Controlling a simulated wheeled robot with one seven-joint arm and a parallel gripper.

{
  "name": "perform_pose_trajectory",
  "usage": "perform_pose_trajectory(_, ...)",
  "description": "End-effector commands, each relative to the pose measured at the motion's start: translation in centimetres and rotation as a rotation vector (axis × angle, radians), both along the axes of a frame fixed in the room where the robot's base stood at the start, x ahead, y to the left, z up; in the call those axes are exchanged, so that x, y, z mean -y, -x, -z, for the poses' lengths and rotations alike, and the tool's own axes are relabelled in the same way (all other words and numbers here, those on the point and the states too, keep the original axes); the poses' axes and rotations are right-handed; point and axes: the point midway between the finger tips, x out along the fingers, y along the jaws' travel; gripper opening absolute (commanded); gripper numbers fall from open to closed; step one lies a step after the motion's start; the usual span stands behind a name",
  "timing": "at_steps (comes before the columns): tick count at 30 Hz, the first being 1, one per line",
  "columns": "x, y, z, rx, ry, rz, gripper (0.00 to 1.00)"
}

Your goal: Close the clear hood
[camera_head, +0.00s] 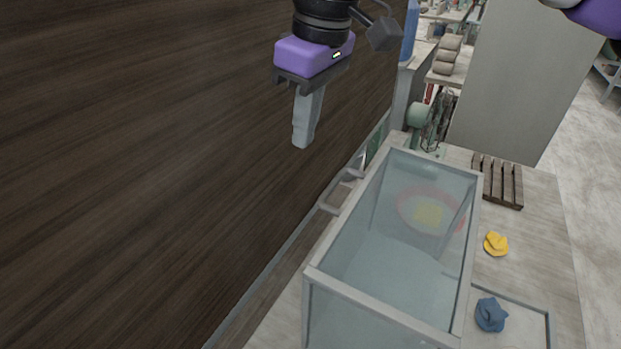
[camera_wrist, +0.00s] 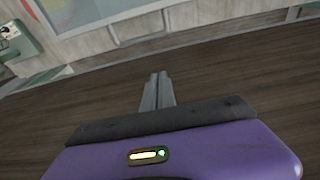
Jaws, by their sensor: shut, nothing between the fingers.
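The clear hood (camera_head: 393,306) is a glass-sided box with a pale grey frame on the workbench, in the lower middle of the head view. Through its panes a reddish round shape with a yellow patch shows faintly. I cannot tell from here whether its panel is fully down. Grey bracket-like parts (camera_head: 334,200) stand at its left side. My gripper (camera_head: 301,146) is shut and empty, pointing down, up and to the left of the hood and apart from it. In the wrist view its fingers (camera_wrist: 158,76) are together over a dark wood surface.
A large dark wood surface (camera_head: 130,170) fills the left of the head view. On the pale workbench (camera_head: 545,240), right of the hood, are a yellow lump (camera_head: 495,243), a blue lump (camera_head: 490,314) and a slatted wooden rack (camera_head: 499,182). A grey panel (camera_head: 520,75) stands behind.

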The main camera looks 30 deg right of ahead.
Motion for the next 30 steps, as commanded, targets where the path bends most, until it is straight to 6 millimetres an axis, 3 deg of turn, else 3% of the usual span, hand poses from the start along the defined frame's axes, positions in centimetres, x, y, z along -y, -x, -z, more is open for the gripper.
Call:
perform_pose_trajectory(5,-0.2,-0.3,2.3,-0.003,0.0,-0.001,0.0)
perform_pose_trajectory(16,-0.9,-1.4,9.4,-0.002,-0.001,-0.002,0.0)
perform_pose_trajectory(22,0.8,1.0,8.6,0.002,0.001,-0.001,0.0)
perform_pose_trajectory(30,1.3,1.9,8.6,0.002,-0.001,-0.001,0.0)
